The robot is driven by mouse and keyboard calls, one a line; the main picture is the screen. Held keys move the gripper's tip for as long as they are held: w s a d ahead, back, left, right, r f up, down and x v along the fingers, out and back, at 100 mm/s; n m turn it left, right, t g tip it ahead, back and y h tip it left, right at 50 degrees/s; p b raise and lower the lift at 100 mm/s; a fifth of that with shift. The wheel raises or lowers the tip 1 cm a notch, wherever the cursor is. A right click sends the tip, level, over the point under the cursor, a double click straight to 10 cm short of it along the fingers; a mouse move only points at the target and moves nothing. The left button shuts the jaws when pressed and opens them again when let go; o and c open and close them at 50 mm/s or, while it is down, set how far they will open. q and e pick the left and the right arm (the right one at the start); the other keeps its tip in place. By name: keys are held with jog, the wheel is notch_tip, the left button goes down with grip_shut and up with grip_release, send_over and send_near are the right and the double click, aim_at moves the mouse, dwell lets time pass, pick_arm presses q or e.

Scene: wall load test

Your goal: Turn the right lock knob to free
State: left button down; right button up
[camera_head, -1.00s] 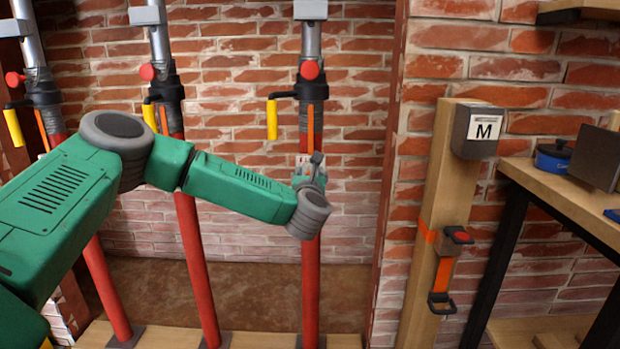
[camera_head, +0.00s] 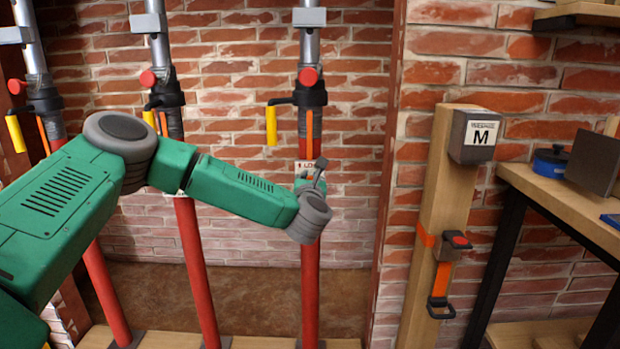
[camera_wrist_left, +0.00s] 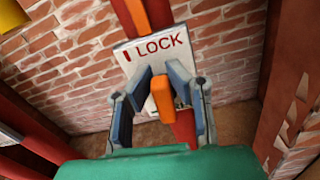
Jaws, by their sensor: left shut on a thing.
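The right post (camera_head: 310,285) is a red tube with a grey upper part. It carries a white plate marked LOCK (camera_head: 306,165), which shows large in the left wrist view (camera_wrist_left: 160,46). An orange lock knob (camera_wrist_left: 162,95) stands in front of the lower part of this plate, upright in the wrist view. My left gripper (camera_head: 317,178) is at the plate. In the wrist view its two grey-blue fingers (camera_wrist_left: 164,88) are on either side of the knob, shut on it. In the head view the gripper hides the knob. My right gripper is out of view.
A yellow crank handle (camera_head: 271,126) and a red button (camera_head: 308,77) sit above the plate. Two similar posts (camera_head: 195,250) stand to the left. A wooden post (camera_head: 440,200) with a grey M box (camera_head: 475,135) and a shelf with a blue pot (camera_head: 551,162) are to the right.

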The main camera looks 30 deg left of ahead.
pick_arm(q)
jog(key=m, duration=0.1)
jog(key=m+p, duration=0.1)
jog(key=m, duration=0.1)
jog(key=f+m+p, duration=0.1)
jog(key=m, duration=0.1)
jog(key=shift+w+d+f, duration=0.1)
jog(key=shift+w+d, duration=0.05)
jog(key=shift+d, duration=0.25)
jog(key=shift+w+d+f+m+p, duration=0.1)
jog(key=shift+f+m+p, duration=0.2)
jog(key=shift+m+p, duration=1.15)
jog(key=shift+w+d+f+m+p, duration=0.15)
jog(key=shift+f+m+p, duration=0.2)
jog(key=shift+m, duration=2.15)
jog(key=shift+s+d+f+m+p, duration=0.1)
jog(key=shift+f+m+p, duration=0.2)
jog(key=shift+m+p, duration=1.15)
jog(key=shift+m+b, duration=0.5)
jog(key=shift+m, duration=0.1)
jog(key=c, duration=1.6)
grip_release()
jog(key=shift+o, duration=0.6)
jog(key=shift+a+r, duration=0.15)
